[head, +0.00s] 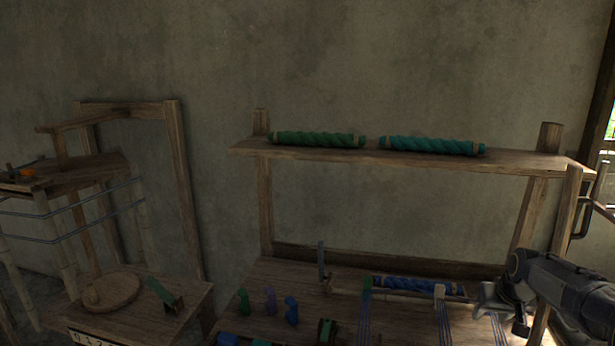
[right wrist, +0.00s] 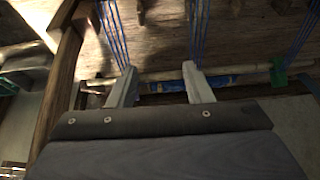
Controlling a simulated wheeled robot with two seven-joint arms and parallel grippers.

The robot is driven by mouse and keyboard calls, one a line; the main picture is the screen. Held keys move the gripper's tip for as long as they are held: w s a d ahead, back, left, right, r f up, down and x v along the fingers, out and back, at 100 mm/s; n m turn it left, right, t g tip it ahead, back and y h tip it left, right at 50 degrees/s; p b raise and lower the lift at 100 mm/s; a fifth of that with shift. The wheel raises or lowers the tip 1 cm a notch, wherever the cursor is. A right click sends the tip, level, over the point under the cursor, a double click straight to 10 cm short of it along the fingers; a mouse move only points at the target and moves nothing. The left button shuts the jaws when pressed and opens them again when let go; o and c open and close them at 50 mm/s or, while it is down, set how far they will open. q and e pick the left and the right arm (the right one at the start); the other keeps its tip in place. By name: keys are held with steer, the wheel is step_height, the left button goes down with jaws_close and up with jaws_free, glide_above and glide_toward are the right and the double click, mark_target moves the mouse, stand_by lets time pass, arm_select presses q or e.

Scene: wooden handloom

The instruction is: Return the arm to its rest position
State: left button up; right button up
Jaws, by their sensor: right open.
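My right gripper (head: 492,302) comes in from the right edge in the head view, over the right end of the loom's lower table (head: 285,277). In the right wrist view its two pale fingers (right wrist: 160,83) are apart with nothing held between them. Beyond the fingers in that view lie a pale rod (right wrist: 240,72), a blue roll (right wrist: 220,83) and blue threads (right wrist: 113,35). The blue roll also shows in the head view (head: 415,285), left of the gripper. My left gripper is not in view.
An upper shelf (head: 330,155) holds a green roll (head: 318,140) and a teal roll (head: 432,146). A wooden post (head: 567,215) stands near my right arm. Small green, purple and blue pieces (head: 291,310) stand on the table. A wooden stand (head: 180,190) is at left.

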steer(key=s+a+r+t+y, duration=0.1)
steer(key=s+a+r, duration=0.3)
steer(key=s+a, duration=0.3)
steer(key=s+a+r+y, duration=0.2)
steer(key=s+a+r, duration=0.25)
steer(key=s, duration=0.45)
steer(key=s+a+f, duration=0.2)
steer(key=s+a, duration=0.4)
steer(key=s, duration=0.2)
steer(key=s+a+f+n+y, duration=0.1)
steer(key=s+a+f, duration=0.2)
steer(key=s+a, duration=0.2)
steer(key=s, duration=0.3)
steer(key=shift+a+y, duration=0.3)
steer(key=shift+a, duration=0.05)
